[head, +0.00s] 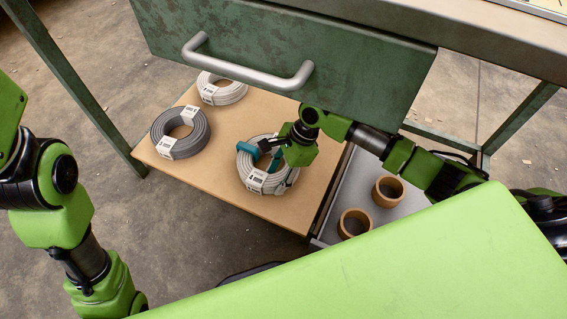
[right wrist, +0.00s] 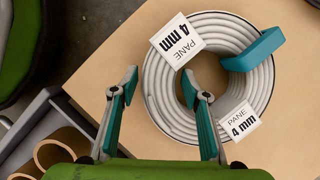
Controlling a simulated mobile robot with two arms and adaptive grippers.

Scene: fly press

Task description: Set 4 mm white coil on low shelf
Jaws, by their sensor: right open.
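The white coil (head: 280,184) labelled 4 mm lies flat on the tan wooden low shelf (head: 228,191) below the green drawer. In the right wrist view the white coil (right wrist: 161,97) shows two "PANE 4 mm" labels and a teal band at its upper right. My right gripper (head: 262,157) is open over the coil. In the right wrist view this gripper (right wrist: 160,78) has one teal finger outside the ring and the other over its hole, so the fingers are on either side of the ring's left part. Contact cannot be told. My left arm is at the left; its gripper is not visible.
A grey coil (head: 180,135) and another white coil (head: 222,90) lie farther left and back on the shelf. A grey tray (head: 366,171) with two brown rings (head: 388,191) stands to the right. The green drawer (head: 285,45) with its bar handle overhangs the shelf.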

